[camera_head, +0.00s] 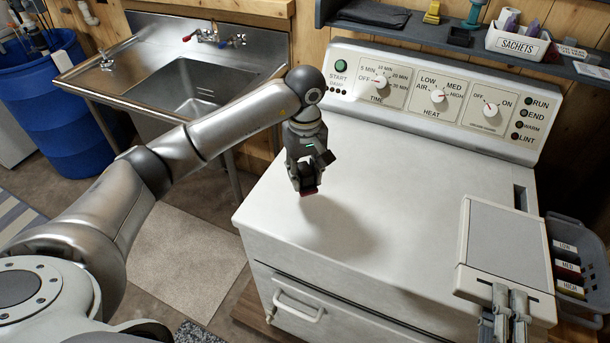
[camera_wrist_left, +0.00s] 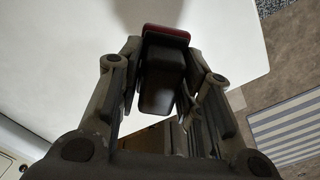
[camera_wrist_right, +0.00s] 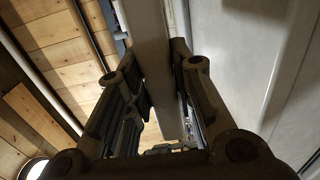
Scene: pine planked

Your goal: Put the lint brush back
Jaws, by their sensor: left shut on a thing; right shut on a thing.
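The lint brush appears to be the small black piece with a red edge (camera_wrist_left: 160,75) between the fingers of my left gripper (camera_head: 307,184). Its red edge (camera_head: 309,192) shows below the fingertips in the head view, above the white dryer top (camera_head: 370,230). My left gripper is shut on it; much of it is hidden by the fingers. My right gripper (camera_head: 511,300) is shut on the front edge of a flat pale framed panel (camera_head: 505,240), at the dryer's right side. The panel also shows between the fingers in the right wrist view (camera_wrist_right: 148,60).
A dark slot (camera_head: 520,197) lies at the dryer top's right edge. A grey shelf (camera_head: 450,37) above the control panel holds a dark cloth, a yellow item (camera_head: 432,12) and a white SACHETS box (camera_head: 517,42). A grey basket (camera_head: 570,235) with labelled cards hangs at right. The dryer top's middle is clear.

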